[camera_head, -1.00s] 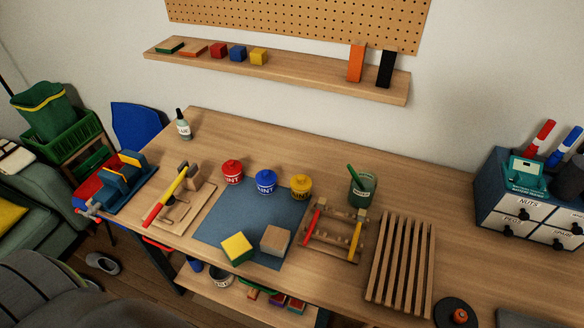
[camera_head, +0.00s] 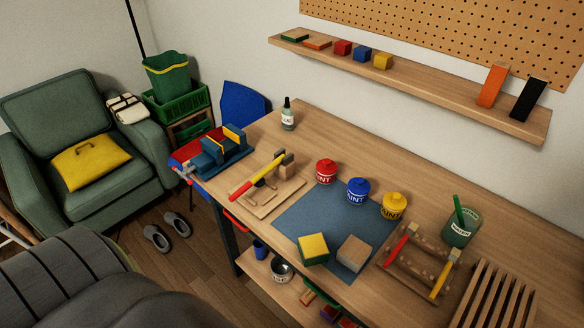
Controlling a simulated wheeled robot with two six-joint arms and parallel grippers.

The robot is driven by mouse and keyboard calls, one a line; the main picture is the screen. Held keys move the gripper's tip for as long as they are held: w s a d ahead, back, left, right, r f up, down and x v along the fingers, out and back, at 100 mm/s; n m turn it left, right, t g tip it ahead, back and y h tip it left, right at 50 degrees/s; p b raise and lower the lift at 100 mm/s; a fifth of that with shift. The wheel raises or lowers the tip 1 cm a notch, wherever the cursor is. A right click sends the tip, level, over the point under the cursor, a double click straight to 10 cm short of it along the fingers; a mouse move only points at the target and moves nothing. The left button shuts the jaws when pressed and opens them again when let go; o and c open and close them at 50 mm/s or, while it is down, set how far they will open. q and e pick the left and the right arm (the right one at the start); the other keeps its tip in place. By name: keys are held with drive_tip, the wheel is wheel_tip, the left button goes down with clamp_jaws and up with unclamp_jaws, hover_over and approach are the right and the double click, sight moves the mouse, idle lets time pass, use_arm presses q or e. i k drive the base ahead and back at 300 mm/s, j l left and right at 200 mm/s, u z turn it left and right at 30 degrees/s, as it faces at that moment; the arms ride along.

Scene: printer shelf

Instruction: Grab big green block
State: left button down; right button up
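No large, all-green block is plain to see. On the workbench's blue mat stands a cube with a yellow top and green edges (camera_head: 313,249). A plain wooden cube (camera_head: 354,253) stands to its right. A thin green block (camera_head: 294,37) lies at the left end of the wall shelf. Something small and green (camera_head: 309,297) shows on the lower shelf under the bench, partly hidden by the bench. Neither of my grippers is in view.
Paint pots, including a red one (camera_head: 326,171), stand behind the cubes. A toy hammer (camera_head: 258,176) and a vise (camera_head: 220,150) are at the left. A slatted rack (camera_head: 495,297) is at the right. Left of the bench are a green armchair (camera_head: 95,140), slippers (camera_head: 167,230) and open floor.

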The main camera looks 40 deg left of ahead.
sight(313, 250)
drive_tip(key=j+u, duration=0.15)
drive_tip(key=u, duration=0.6)
